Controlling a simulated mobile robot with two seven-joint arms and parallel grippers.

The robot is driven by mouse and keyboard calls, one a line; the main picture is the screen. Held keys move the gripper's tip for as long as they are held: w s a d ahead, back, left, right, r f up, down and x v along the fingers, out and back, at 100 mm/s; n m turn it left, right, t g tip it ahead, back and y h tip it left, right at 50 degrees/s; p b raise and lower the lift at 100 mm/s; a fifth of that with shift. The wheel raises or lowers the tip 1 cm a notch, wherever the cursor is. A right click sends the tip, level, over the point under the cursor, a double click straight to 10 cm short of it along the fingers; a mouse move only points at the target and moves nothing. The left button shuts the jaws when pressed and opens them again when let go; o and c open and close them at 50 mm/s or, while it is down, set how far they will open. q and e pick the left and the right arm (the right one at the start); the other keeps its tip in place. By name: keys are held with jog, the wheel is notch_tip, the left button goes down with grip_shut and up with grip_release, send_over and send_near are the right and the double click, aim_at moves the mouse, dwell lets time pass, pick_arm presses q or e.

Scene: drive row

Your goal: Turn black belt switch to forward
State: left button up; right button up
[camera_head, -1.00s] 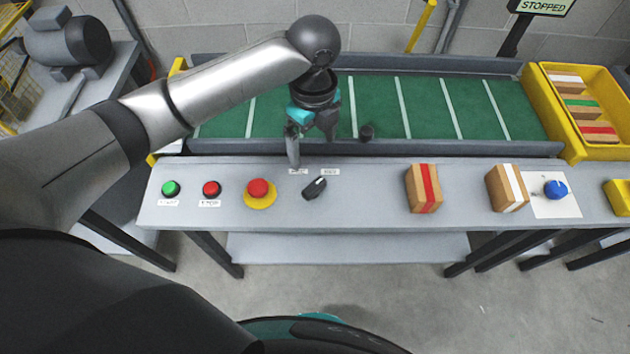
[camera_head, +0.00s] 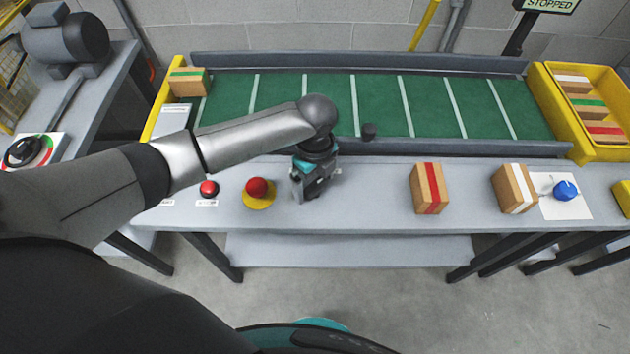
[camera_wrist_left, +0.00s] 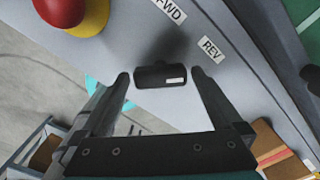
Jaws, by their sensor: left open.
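The black belt switch (camera_wrist_left: 160,75) sits on the grey panel and shows in the left wrist view as a short dark handle. Its white mark is on the right part of the handle. The FWD label (camera_wrist_left: 170,9) is above it and the REV label (camera_wrist_left: 211,49) is to its upper right. My left gripper (camera_head: 304,196) is low over the panel and hides the switch in the head view. In the left wrist view its open fingers (camera_wrist_left: 160,88) are on either side of the handle, with gaps visible. My right gripper is not in view.
A red mushroom button (camera_head: 257,188) on a yellow base is just left of my gripper, with a red button (camera_head: 209,188) further left. A red-striped box (camera_head: 428,188) stands to the right. The green belt (camera_head: 380,100) lies behind; a sign (camera_head: 549,4) reads STOPPED.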

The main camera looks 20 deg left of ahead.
pick_arm(q)
jog(key=c, duration=1.2)
jog(key=shift+o, duration=0.2)
jog(key=shift+r+n+p, duration=0.2)
jog(key=shift+n+p, duration=0.7)
jog(key=shift+p, duration=0.3)
jog(key=n+p, duration=0.2)
jog(key=shift+n+p, duration=0.3)
jog(key=shift+p, duration=0.05)
jog(key=n+p, duration=0.2)
jog(key=n, duration=0.1)
jog(key=shift+n+p, duration=0.3)
jog(key=shift+p, duration=0.1)
jog(key=n+p, duration=0.3)
jog(key=n, duration=0.2)
jog(key=shift+f+n+p, duration=0.15)
jog(key=shift+n+p, duration=0.75)
jog(key=shift+n, duration=1.5)
